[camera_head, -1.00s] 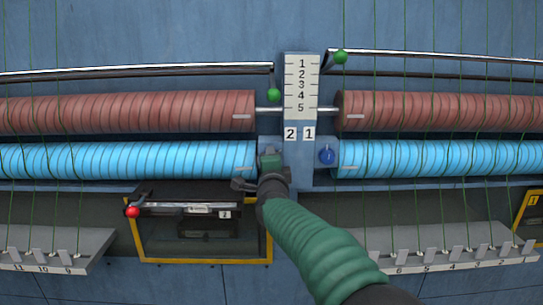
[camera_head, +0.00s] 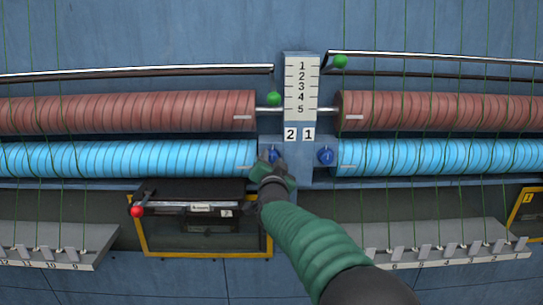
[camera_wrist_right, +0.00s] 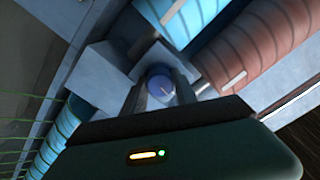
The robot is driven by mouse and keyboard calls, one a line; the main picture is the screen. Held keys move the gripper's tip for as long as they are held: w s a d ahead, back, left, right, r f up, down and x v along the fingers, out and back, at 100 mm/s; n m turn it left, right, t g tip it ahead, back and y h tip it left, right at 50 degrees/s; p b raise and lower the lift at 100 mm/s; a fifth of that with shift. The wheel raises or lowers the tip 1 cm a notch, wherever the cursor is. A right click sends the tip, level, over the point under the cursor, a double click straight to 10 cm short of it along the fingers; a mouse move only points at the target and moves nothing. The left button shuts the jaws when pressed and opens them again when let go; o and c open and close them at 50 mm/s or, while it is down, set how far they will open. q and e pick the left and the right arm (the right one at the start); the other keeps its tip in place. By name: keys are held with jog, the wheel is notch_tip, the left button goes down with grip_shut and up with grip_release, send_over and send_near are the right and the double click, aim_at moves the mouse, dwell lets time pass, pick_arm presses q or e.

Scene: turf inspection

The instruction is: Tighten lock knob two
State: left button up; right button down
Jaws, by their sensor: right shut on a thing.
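Lock knob two is a small blue round knob (camera_head: 272,154) below the label "2" (camera_head: 290,134) on the central post. My right gripper (camera_head: 273,165) reaches up to it from below and partly covers it. In the right wrist view the knob (camera_wrist_right: 160,88) sits between the two fingers of my right gripper (camera_wrist_right: 158,95), which is shut on it. A second blue knob (camera_head: 326,156) sits below the label "1" (camera_head: 308,134), clear of the gripper. My left gripper is not in view.
Blue rollers (camera_head: 130,158) and red-brown rollers (camera_head: 130,110) lie either side of the scale post (camera_head: 301,85). A yellow-framed box (camera_head: 205,253) with a red-ended lever (camera_head: 138,211) is below left. Green threads hang over numbered ledges (camera_head: 455,245).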

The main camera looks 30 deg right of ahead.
jog(key=shift+f+n, duration=0.15)
jog(key=shift+n, duration=0.45)
jog(key=shift+f, duration=0.1)
jog(key=c, duration=1.4)
grip_release()
jog(key=shift+c, duration=0.2)
jog(key=o, duration=0.5)
jog(key=shift+s+a, duration=0.1)
jog(key=shift+r, duration=0.25)
jog(key=shift+s+a, duration=0.15)
